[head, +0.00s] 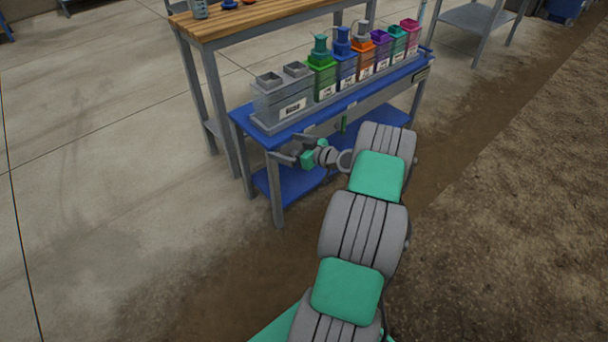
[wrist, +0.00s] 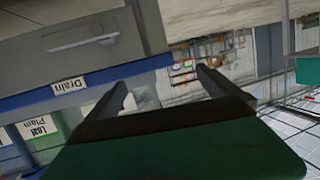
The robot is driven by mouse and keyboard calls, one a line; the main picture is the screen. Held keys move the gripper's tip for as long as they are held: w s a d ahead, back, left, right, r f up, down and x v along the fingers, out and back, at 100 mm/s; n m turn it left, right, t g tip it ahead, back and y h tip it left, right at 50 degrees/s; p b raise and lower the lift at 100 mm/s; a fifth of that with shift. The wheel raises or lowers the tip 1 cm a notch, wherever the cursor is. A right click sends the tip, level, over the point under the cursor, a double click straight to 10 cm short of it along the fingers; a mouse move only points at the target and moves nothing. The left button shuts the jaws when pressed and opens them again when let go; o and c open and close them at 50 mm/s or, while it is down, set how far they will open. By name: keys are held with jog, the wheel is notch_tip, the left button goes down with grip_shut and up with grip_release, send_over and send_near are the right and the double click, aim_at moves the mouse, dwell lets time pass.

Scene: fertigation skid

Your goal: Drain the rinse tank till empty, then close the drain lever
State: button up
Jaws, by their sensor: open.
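A grey twin-necked tank (head: 283,104) with a white label stands at the left end of the blue bench; I cannot read its label or see its liquid level. My gripper (head: 289,149) is open and empty, at the front left of the bench below the tank. In the wrist view its two dark fingers (wrist: 162,84) are apart with nothing between them.
Several coloured containers (head: 360,58) stand in a row right of the tank on the blue bench (head: 240,122). A wooden table (head: 240,18) is behind, close to the bench. The floor left and front is clear.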

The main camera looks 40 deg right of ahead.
jog(key=s+d+f+m+t+h+b, duration=0.2)
jog(key=s+d+f+t+h+b, duration=0.1)
jog(key=s+d+f, duration=0.4)
jog(key=w, duration=0.2)
jog(key=w+b, duration=0.1)
jog(key=w, duration=0.2)
jog(key=w+f, duration=0.1)
jog(key=w, duration=0.2)
jog(key=shift+w+d, duration=0.2)
jog(key=shift+d, duration=0.2)
jog(key=c, duration=1.9)
jog(key=shift+a+b, duration=0.1)
jog(key=shift+b, duration=0.2)
